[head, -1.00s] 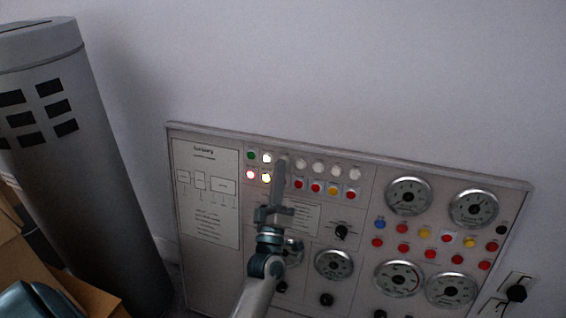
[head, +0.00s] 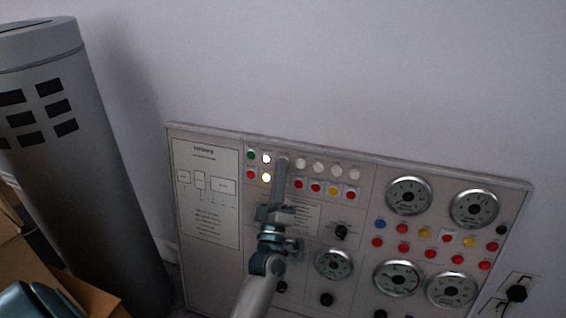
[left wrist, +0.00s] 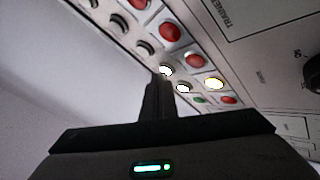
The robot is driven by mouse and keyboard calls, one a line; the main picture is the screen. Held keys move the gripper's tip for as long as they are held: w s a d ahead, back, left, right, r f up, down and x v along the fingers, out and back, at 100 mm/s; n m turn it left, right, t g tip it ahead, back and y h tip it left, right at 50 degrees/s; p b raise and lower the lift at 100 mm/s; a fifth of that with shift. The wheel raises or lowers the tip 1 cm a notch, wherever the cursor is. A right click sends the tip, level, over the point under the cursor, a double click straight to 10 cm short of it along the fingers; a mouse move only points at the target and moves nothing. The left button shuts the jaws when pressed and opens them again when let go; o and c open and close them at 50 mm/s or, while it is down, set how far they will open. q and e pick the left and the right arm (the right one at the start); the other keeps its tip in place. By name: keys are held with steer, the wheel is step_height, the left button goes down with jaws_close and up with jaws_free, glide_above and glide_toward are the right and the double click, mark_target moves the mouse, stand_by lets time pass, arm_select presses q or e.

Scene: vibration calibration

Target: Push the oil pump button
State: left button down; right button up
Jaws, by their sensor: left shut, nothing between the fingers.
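The control panel (head: 210,240) stands against the wall with rows of coloured buttons and lamps. My left gripper (head: 281,165) is shut and empty, its fingertips at the upper button row. They hide part of the panel just right of a lit white lamp (head: 266,158) and a lit yellow one (head: 266,177). In the left wrist view, the shut fingers (left wrist: 159,78) end right beside a bright white round button (left wrist: 166,71); whether they touch cannot be told. A red button (head: 250,174) and a green one (head: 250,155) lie to the left. Labels are too small to read.
A grey cylinder (head: 110,190) stands left of the panel, with cardboard boxes (head: 95,296) at lower left. Dial gauges (head: 408,196) and more coloured buttons fill the panel's right side. The wall above is clear.

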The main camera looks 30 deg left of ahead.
arm_select(q)
steer(key=shift+s, duration=0.1)
stand_by(0.3)
steer(key=shift+s+d+r+p, duration=0.15)
steer(key=shift+s+d+p, duration=0.05)
steer(key=shift+s+p, duration=0.35)
steer(key=shift+s, duration=0.1)
steer(key=shift+s+d+r+p, duration=0.2)
steer(key=shift+s+p, duration=0.2)
steer(key=shift+s, duration=0.4)
steer(key=shift+s+d+r+p, duration=0.2)
steer(key=shift+s+p, duration=0.25)
steer(key=shift+s, duration=0.35)
steer(key=shift+s+d+r+p, duration=0.15)
steer(key=shift+s+p, duration=0.25)
steer(key=shift+s, duration=0.4)
